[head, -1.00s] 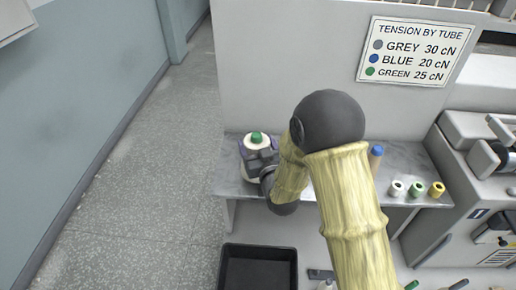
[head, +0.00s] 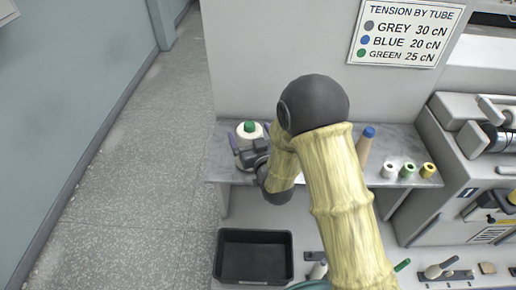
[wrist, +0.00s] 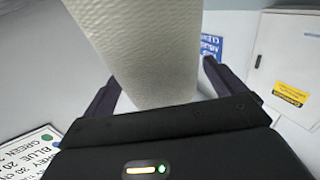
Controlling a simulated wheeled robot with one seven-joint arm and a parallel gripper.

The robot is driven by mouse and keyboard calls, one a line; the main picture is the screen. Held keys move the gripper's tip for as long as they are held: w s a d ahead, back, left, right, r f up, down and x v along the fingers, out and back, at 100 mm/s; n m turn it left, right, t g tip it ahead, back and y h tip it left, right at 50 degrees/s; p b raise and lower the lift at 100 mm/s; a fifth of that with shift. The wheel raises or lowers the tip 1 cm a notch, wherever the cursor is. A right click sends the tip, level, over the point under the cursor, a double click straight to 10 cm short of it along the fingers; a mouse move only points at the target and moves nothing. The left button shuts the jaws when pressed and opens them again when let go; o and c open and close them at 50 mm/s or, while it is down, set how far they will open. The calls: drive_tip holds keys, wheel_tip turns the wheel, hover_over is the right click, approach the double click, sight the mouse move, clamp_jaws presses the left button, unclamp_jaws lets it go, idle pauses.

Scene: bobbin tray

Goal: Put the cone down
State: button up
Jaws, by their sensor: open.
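A white cone (head: 247,134) with a green tube tip stands upright on the left end of the grey shelf (head: 222,168). In the wrist view the cone's pale textured side (wrist: 155,50) fills the upper middle, between the two dark fingers. My gripper (head: 248,150) is open at the near side of the cone, its fingers apart from the cone's sides. The wrist view shows my gripper (wrist: 158,88) with a clear gap at the right finger; the left gap is narrower. The cone's base on the shelf is partly hidden behind my gripper.
A cone with a blue tip (head: 366,145) stands further right, partly behind my arm. Small white, green and yellow spools (head: 407,171) sit at the shelf's right. A black bin (head: 253,257) is below. The tension sign (head: 406,35) hangs above. The left floor is clear.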

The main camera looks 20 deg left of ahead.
drive_tip(key=v, duration=0.8)
drive_tip(key=shift+s+r+p, duration=0.15)
drive_tip(key=shift+s+p, duration=0.05)
drive_tip(key=shift+p, duration=0.15)
drive_tip(key=shift+d+p, duration=0.2)
drive_tip(key=shift+p, duration=0.2)
drive_tip(key=p+v, duration=0.2)
drive_tip(key=p, duration=0.4)
drive_tip(key=shift+s+d, duration=0.1)
drive_tip(key=shift+s, duration=0.2)
